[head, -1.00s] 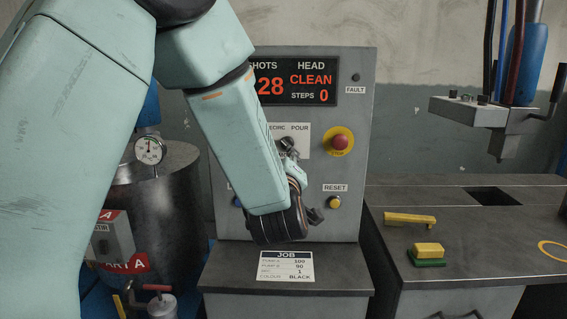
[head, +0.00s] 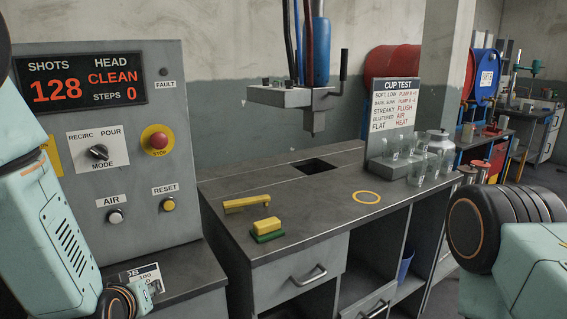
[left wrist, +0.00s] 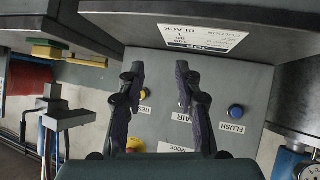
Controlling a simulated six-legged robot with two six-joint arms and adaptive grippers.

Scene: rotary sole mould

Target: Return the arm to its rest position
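My left arm comes in at the left edge of the head view, in front of the control panel (head: 165,75). Its wrist end is low at the bottom left, and its fingers are mostly hidden there. In the left wrist view my left gripper (left wrist: 158,78) has its two dark fingers apart with nothing between them. The panel face with the blue FLUSH button (left wrist: 236,111) lies beyond the fingers, apart from them. My right arm shows as a dark joint and pale green link at the right edge of the head view; its gripper is out of view.
The panel has a mode knob (head: 99,152), red stop button (head: 159,140) and yellow reset button (head: 168,205). The grey bench (head: 300,215) carries a yellow bar (head: 247,203), a yellow-green block (head: 267,228), glass cups (head: 418,165) and a sign (head: 402,102). A nozzle (head: 313,118) hangs above its square opening.

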